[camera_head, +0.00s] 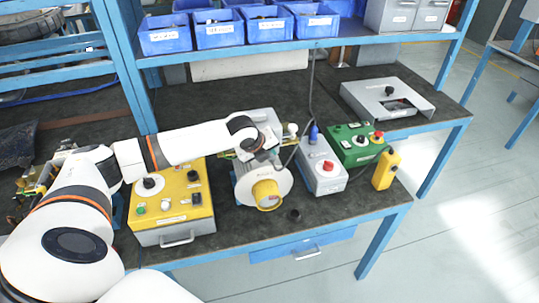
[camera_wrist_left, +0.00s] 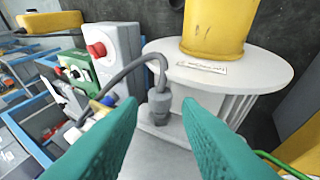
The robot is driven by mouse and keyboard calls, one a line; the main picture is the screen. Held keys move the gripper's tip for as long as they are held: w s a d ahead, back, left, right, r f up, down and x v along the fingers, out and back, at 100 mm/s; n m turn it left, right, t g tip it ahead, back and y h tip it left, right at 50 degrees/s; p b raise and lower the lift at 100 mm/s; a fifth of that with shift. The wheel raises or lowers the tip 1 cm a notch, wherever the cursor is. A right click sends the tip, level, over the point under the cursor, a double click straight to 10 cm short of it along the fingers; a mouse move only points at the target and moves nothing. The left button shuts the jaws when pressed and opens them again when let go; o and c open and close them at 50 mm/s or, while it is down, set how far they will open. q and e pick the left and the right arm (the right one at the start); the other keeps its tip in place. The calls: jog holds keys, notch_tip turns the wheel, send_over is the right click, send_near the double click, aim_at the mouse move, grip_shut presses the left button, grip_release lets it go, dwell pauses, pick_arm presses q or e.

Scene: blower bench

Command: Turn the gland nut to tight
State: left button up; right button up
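The gland nut (camera_wrist_left: 159,103) is a grey fitting with a dark grey cable coming out of its top, on the blower's pale housing. The blower (camera_head: 243,186) has a round white flange and a yellow cap (camera_head: 267,195); both also show in the left wrist view, the cap (camera_wrist_left: 215,38) upright. My left gripper (camera_wrist_left: 160,101) is open, its two green fingers either side of the gland nut in the picture, with visible gaps. I cannot tell whether the fingertips reach its depth. In the head view my left wrist covers the nut. My right gripper is not in view.
A yellow control box (camera_head: 172,200) stands left of the blower. A grey box with a red button (camera_head: 321,170) and a green box (camera_head: 354,145) stand right. The cable (camera_wrist_left: 125,72) arches toward these boxes. A small black part (camera_head: 295,215) lies near the bench's front edge.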

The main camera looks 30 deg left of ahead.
pick_arm(q)
jog(key=shift+x, duration=1.7)
